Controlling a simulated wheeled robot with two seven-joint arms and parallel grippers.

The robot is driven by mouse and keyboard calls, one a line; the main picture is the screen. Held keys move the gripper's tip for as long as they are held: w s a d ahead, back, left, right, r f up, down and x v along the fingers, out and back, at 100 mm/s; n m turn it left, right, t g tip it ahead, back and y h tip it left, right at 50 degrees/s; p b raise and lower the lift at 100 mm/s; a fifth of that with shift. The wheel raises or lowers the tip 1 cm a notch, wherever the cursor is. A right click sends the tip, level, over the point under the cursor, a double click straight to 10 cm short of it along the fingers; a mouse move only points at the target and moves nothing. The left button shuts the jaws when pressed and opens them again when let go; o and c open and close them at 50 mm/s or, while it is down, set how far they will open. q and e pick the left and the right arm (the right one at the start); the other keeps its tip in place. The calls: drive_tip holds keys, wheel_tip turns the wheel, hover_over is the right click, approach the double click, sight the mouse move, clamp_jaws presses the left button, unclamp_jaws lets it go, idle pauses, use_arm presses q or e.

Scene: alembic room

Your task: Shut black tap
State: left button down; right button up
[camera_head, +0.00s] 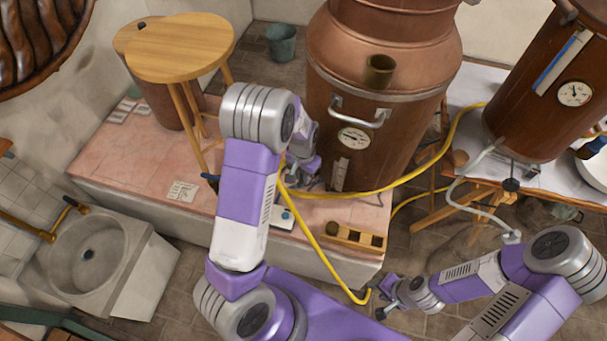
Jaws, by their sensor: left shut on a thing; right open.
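My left gripper (304,168) is low against the front left of the large copper still (385,95), by the upper end of a yellow hose (325,262). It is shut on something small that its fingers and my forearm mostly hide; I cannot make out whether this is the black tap. A black round knob (511,185) shows below the smaller copper vessel (545,100) at right, near a grey hose. My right gripper (388,298) is open and empty above the floor at lower right, apart from both vessels.
A pink tiled platform (130,160) carries the large still and a wooden stool (180,48). A stone sink (85,255) stands at left. A wooden block with round holes (350,237) lies near the platform's front edge. The yellow hose crosses that edge.

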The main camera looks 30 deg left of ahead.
use_arm(q)
drive_tip(key=n, duration=0.2)
drive_tip(key=shift+d+n+p, duration=0.35)
drive_tip(key=shift+n, duration=0.05)
drive_tip(key=shift+w+d+n+p, duration=0.25)
drive_tip(key=shift+n+p, duration=0.3)
drive_tip(key=shift+n, duration=1.1)
drive_tip(key=shift+w+d+n+p, duration=0.15)
drive_tip(key=shift+d+n+p, duration=0.25)
drive_tip(key=shift+n, duration=1.3)
drive_tip(key=shift+w+d+n+p, duration=0.2)
drive_tip(key=shift+n+p, duration=0.45)
drive_tip(key=shift+n, duration=1)
drive_tip(key=c, duration=1.1)
unclamp_jaws()
drive_tip(key=shift+o, duration=0.2)
